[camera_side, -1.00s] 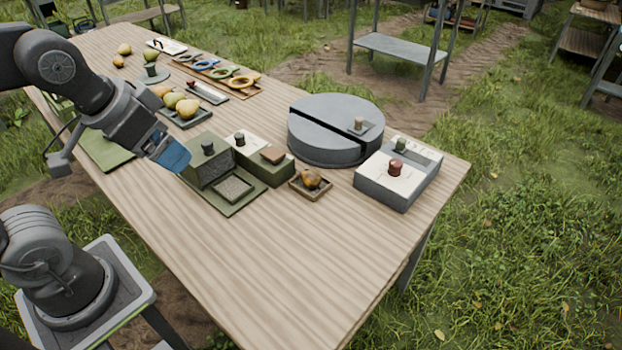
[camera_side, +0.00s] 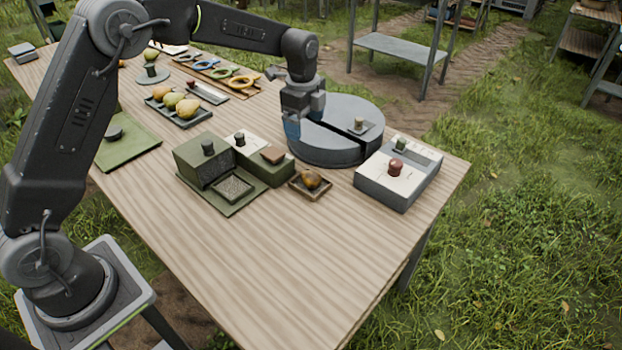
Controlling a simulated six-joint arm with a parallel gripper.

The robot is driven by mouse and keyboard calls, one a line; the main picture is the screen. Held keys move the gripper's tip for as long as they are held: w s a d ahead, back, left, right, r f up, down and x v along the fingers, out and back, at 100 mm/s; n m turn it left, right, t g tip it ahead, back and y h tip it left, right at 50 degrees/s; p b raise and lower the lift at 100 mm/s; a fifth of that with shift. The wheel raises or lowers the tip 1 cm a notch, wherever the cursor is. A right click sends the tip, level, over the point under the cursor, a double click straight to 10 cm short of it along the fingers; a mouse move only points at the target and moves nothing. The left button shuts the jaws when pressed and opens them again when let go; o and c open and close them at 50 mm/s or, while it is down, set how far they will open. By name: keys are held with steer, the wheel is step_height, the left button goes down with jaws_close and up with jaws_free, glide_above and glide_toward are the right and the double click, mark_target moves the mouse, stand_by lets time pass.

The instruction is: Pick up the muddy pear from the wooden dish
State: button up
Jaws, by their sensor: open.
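A brown-orange muddy pear (camera_side: 312,178) lies in a small square wooden dish (camera_side: 300,191) near the middle of the table. My gripper (camera_side: 303,130) points down above and behind the dish, in front of the left part of the round grey drum. It is open and holds nothing that I can see. The pear and the gripper are apart.
The round grey drum (camera_side: 340,150) stands behind the dish. A grey box with a red knob (camera_side: 392,190) is at right, green boxes (camera_side: 265,172) at left. A tray of pears (camera_side: 185,122) and ring tools lie further back. The table's front is clear.

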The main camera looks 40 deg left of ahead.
steer(key=m, duration=0.2)
glide_toward(310, 171)
step_height(310, 171, down, 5)
steer(key=shift+w+r, duration=0.1)
steer(key=shift+w, duration=0.05)
steer(key=shift+f, duration=3.25)
steer(key=shift+c, duration=0.5)
steer(key=c, duration=0.9)
